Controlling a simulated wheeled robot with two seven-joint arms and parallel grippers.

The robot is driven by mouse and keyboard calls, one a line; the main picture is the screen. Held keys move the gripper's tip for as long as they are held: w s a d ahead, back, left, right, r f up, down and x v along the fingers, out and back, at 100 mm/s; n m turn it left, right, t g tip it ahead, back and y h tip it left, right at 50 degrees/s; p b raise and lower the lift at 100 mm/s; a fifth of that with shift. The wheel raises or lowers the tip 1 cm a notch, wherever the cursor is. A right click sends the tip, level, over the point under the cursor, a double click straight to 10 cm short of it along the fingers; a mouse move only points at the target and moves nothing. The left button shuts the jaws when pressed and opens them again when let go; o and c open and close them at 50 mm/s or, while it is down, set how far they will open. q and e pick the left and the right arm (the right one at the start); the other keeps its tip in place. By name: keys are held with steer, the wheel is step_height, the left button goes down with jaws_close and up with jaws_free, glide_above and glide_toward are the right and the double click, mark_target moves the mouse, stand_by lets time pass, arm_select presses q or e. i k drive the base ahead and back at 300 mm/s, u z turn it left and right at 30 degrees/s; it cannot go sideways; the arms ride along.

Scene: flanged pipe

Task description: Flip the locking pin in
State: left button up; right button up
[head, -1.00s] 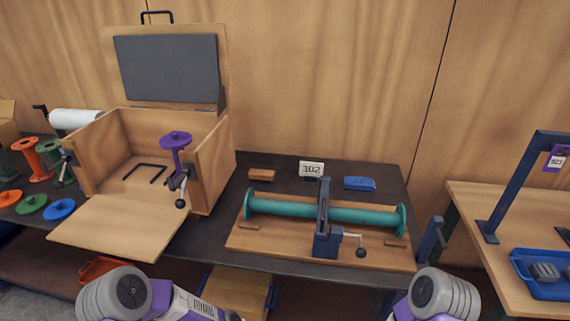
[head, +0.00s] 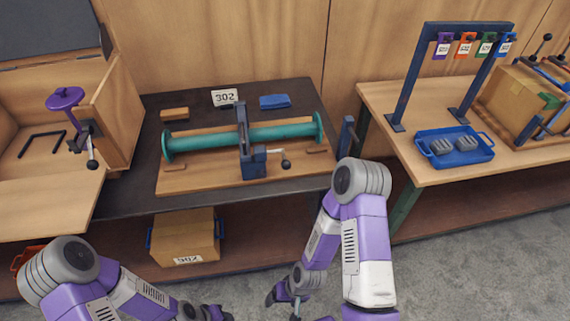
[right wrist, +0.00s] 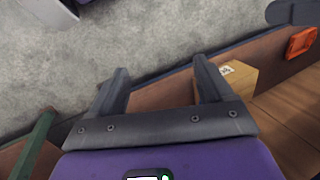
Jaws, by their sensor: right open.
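A teal flanged pipe (head: 205,141) lies on a wooden board on the dark bench, under an upright dark blue clamp (head: 251,162). A short lever with a black ball knob (head: 286,164) sticks out right of the clamp. A similar black-knobbed handle (head: 92,164) hangs at the wooden case's front edge. I cannot tell which of these is the locking pin. My right gripper (head: 288,297) is low in front of the bench, away from both. In the right wrist view its jaws (right wrist: 160,75) are open and empty. My left arm is at the bottom left; its jaws are not clear.
An open wooden case (head: 118,115) with a purple flanged spool (head: 66,97) stands left. A cardboard box (head: 185,236) sits on the lower shelf. Right, another table holds a blue tray (head: 484,153) and a tag rack (head: 480,28). Grey floor (head: 480,240) is clear between.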

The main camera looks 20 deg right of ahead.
mark_target(286, 165)
steer(key=u, duration=1.8)
steer(key=k, duration=0.85)
steer(key=z, duration=1.6)
steer(key=i, duration=0.5)
